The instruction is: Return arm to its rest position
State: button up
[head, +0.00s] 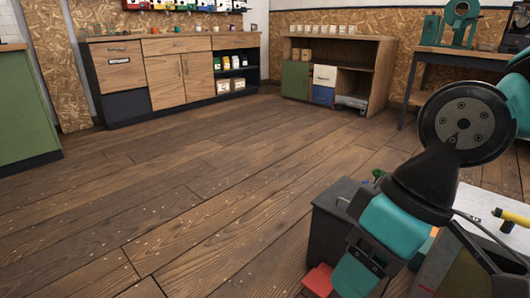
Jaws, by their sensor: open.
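My arm comes in at the right side, with teal and black links and a large round joint. It bends down toward the lower right, over and in front of a grey box-like surface. The lowest teal link runs out of the picture at the bottom edge. My gripper is not in view, so its jaws and anything between them cannot be seen.
Open wooden floor (200,200) with scattered pale specks fills the middle and left. A wooden cabinet (163,84) and a low shelf unit (376,72) stand along the back wall. A green counter (22,110) is at the left edge, a workbench (455,53) at the back right.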

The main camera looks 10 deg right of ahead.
notch_tip(320, 180, up, 45)
jog(key=p, duration=4.2)
jog(key=shift+f, duration=0.15)
